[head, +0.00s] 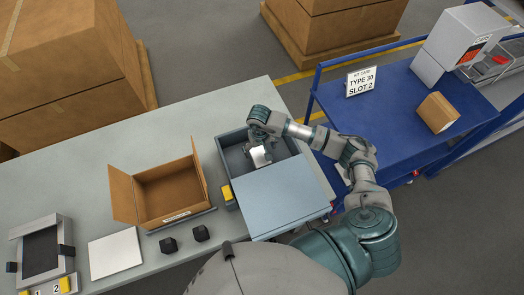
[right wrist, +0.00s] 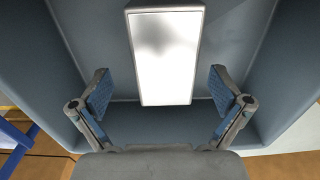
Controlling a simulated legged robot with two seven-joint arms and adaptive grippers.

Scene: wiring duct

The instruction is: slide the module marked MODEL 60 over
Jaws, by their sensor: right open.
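A pale, box-shaped module (head: 260,156) is in the blue-grey bin (head: 233,158), under my right gripper. In the right wrist view the module (right wrist: 165,58) is a white block with a bright, blank face; no marking can be read on it. My right gripper (right wrist: 159,78) is open, with one finger on each side of the module's near end and clear gaps between. It appears to hold nothing. In the head view the right gripper (head: 262,143) reaches down into the bin's open far part. My left gripper is not in view.
A flat grey-blue panel (head: 283,199) covers the bin's near part. An open cardboard box (head: 170,192), a white plate (head: 115,253) and two small black blocks share the table. A card (head: 360,82) reading TYPE 30 SLOT 2 stands on the blue cart (head: 390,125).

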